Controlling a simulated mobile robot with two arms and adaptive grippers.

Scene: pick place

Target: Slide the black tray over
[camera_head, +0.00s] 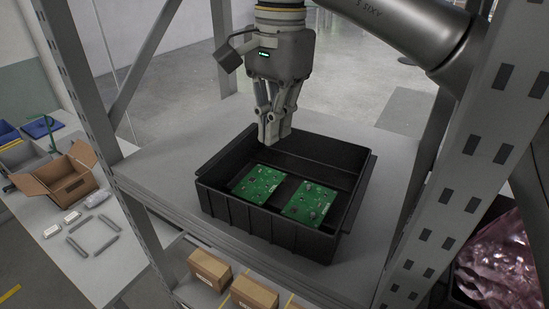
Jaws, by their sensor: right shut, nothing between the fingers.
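The black tray (264,222) is a deep rectangular bin on the grey shelf (165,165) of a metal rack. Two green circuit boards lie on its floor, one on the left (258,185) and one on the right (309,203). My right gripper (272,142) comes down from above at the tray's far left part. Its fingers are together with nothing between them, tips near the far left wall. I cannot tell whether they touch the wall. My left gripper is not in view.
Rack posts stand left (80,75) and right (470,150) of the tray. Bare shelf lies left and behind it. Small cardboard boxes (209,268) sit on a lower level. A table at left holds an open carton (68,187). A pink bag (505,262) is at lower right.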

